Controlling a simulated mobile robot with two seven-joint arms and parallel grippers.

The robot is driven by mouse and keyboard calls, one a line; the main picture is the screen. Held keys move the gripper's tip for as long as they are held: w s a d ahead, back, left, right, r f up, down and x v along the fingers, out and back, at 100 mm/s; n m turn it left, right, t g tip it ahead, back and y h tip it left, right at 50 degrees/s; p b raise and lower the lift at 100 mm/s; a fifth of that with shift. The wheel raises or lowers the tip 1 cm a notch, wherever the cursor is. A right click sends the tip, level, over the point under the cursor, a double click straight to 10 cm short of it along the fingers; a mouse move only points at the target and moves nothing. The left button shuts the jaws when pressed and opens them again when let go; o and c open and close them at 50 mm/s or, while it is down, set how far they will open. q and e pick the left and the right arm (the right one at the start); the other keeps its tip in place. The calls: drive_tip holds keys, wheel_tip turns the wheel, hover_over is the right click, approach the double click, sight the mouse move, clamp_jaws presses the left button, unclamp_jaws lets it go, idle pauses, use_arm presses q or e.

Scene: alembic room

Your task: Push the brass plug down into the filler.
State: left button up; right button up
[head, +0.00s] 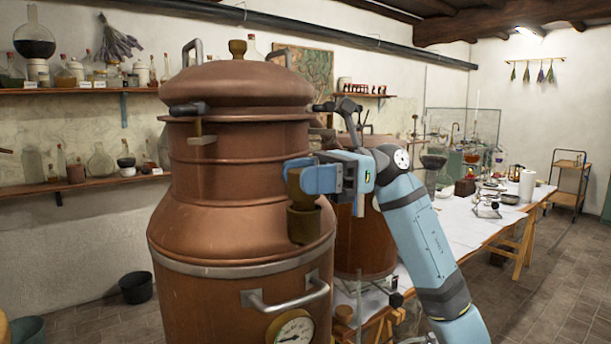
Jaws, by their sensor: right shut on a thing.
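The brass plug (298,191) is a dull brass-brown piece at the front right shoulder of the big copper still (232,178). My right gripper (305,176) is shut on it, with blue fingers around it from the right. The filler (304,223) is a dark brass cup on the still's shoulder, directly below the plug. The plug's lower end meets the filler's mouth in this view; how deep it sits inside I cannot tell. The fingers hide part of the plug. My left gripper is not in view.
A steel handle (288,297) and a gauge (293,330) are on the still's front, below the filler. A second copper vessel (366,240) stands close behind my right arm. A long table (455,226) with glassware is to the right.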

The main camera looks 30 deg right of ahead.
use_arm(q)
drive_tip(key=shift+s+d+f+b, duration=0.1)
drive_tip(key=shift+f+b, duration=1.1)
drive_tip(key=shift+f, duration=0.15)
use_arm(e)
drive_tip(key=shift+f, duration=0.95)
idle(1.1)
drive_tip(key=o, duration=1.1)
drive_tip(key=shift+c, duration=0.2)
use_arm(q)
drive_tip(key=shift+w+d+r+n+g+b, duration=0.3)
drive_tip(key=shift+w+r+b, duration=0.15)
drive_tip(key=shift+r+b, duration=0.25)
use_arm(e)
drive_tip(key=d, duration=1.3)
drive_tip(key=shift+d+r, duration=0.15)
drive_tip(key=shift+d, duration=0.25)
